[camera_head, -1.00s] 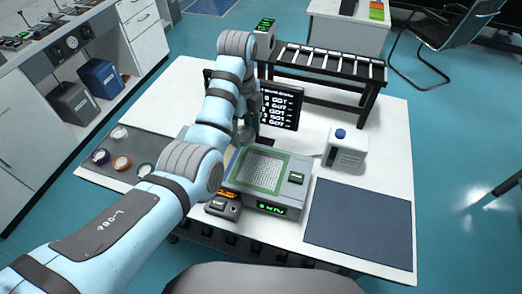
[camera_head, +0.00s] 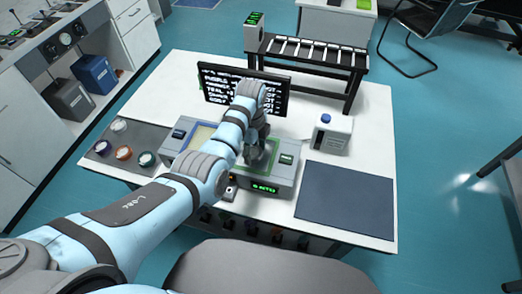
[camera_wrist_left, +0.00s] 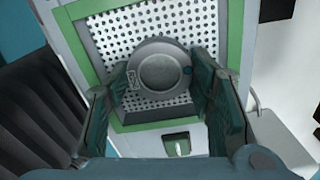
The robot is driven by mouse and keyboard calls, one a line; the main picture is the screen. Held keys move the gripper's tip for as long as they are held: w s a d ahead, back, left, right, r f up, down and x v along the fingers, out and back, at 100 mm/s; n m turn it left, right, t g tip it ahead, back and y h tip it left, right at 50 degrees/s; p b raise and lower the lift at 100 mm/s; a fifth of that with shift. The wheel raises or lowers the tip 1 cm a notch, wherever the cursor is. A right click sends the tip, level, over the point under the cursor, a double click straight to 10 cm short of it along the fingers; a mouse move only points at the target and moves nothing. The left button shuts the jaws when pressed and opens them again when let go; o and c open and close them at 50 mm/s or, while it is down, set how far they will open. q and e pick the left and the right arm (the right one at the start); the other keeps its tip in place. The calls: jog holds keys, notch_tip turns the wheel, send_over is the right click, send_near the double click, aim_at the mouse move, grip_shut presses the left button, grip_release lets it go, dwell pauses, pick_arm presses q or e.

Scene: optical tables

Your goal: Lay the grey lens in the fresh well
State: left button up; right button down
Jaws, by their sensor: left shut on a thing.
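My left gripper (camera_head: 257,155) is over the green-framed well of a grey two-well device (camera_head: 283,180). In the left wrist view its fingers (camera_wrist_left: 161,80) are shut on the round grey lens (camera_wrist_left: 160,70). The lens is above the white perforated floor of the green-framed well (camera_wrist_left: 88,55); whether it touches the floor I cannot tell. In the head view the gripper hides the lens and much of that well. My right gripper is not in view.
Several coloured round pieces sit on a dark tray (camera_head: 112,171) at left. A monitor (camera_head: 214,90) stands behind the device. A roller rack (camera_head: 318,57) is at the back.

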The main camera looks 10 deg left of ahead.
aim_at(253, 151)
pick_arm(q)
jog(key=shift+s+f, duration=0.1)
jog(key=shift+s, duration=0.05)
jog(key=shift+a+f, duration=0.1)
jog(key=shift+a, duration=0.05)
jog(key=o, duration=0.7)
jog(key=shift+w+f, duration=0.15)
jog(key=shift+w, duration=0.1)
jog(key=o, duration=0.5)
jog(key=shift+c, duration=0.2)
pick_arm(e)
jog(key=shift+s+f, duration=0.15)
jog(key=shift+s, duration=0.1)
pick_arm(q)
jog(key=shift+s, duration=0.1)
jog(key=shift+r, duration=0.55)
notch_tip(253, 151, up, 11)
jog(key=p, duration=0.1)
jog(key=shift+r, duration=0.15)
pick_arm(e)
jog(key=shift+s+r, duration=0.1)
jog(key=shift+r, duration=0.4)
